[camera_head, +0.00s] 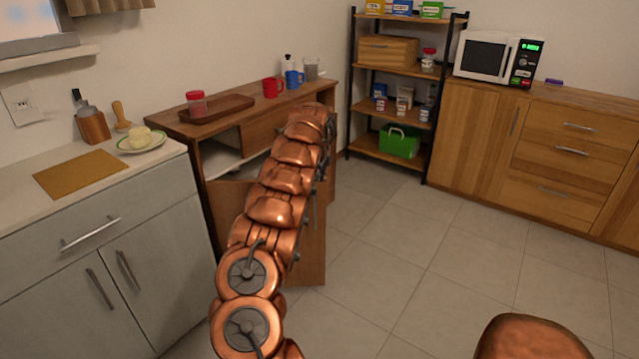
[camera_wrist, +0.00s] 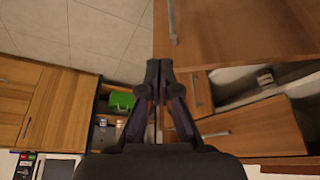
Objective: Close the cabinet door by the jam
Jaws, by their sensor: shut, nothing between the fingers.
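A brown wooden cabinet (camera_head: 262,112) stands against the left wall. The cabinet door (camera_head: 313,250) stands open, swung out into the room, partly hidden behind my arm. In the wrist view the open door (camera_wrist: 240,35) fills the top right, with a handle near its left edge. My gripper (camera_wrist: 152,85) is shut and empty, close to that door's lower left corner; contact cannot be told. My arm hides the gripper in the head view.
The cabinet's open interior (camera_wrist: 250,85) holds a small item. A grey counter (camera_head: 110,270) adjoins it on the left. A shelf rack (camera_head: 390,68) holds another red-lidded jar (camera_head: 428,60) at the back. A microwave (camera_head: 490,55) stands on the right cabinet. The tiled floor (camera_head: 440,260) is clear.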

